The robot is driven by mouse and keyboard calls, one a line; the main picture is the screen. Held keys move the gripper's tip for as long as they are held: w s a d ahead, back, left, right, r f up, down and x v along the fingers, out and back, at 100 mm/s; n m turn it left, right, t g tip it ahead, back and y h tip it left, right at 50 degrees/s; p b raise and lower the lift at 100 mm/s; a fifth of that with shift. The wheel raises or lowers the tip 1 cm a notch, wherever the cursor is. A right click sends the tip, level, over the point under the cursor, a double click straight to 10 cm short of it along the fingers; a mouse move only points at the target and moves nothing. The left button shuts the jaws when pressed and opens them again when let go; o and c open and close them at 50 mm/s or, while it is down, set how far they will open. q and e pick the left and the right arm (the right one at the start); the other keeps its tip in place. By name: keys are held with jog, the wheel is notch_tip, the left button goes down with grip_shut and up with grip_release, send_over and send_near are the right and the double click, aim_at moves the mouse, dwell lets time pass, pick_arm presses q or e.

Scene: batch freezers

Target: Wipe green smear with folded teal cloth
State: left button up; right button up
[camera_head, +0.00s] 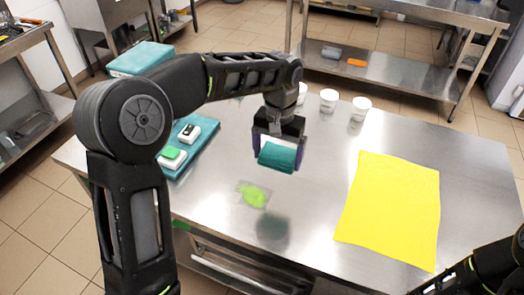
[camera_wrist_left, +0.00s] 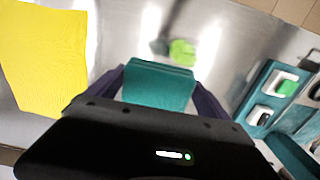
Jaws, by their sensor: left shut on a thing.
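The folded teal cloth (camera_head: 277,157) is held by my left gripper (camera_head: 279,150), above the steel table. The cloth also shows between the purple fingers in the left wrist view (camera_wrist_left: 158,84). The green smear (camera_head: 254,196) lies on the tabletop, below and slightly left of the cloth in the head view. In the left wrist view the smear (camera_wrist_left: 181,52) shows beyond the cloth, beside a dark shadow. The cloth is apart from the table. Part of my right arm shows at the lower right of the head view; its gripper is not seen.
A yellow cloth (camera_head: 390,208) lies flat on the right of the table (camera_head: 310,205). White cups (camera_head: 328,101) stand along the back edge. A teal tray (camera_head: 203,134) holds a green-and-white block (camera_head: 172,158) and a white-and-black item (camera_head: 188,133) at left. The tabletop around the smear is clear.

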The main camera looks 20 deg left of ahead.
pick_arm(q)
jog(key=shift+w+d, duration=0.25)
jog(key=s+a+f+m, duration=0.1)
jog(key=a+f+m, duration=0.2)
jog(key=a, duration=0.3)
jog(key=s+a+f+m, duration=0.1)
jog(key=a+f+m, duration=0.3)
jog(key=a+m, duration=0.2)
jog(key=shift+s+a, duration=0.2)
jog(key=shift+a, duration=0.3)
jog(key=shift+f, duration=0.1)
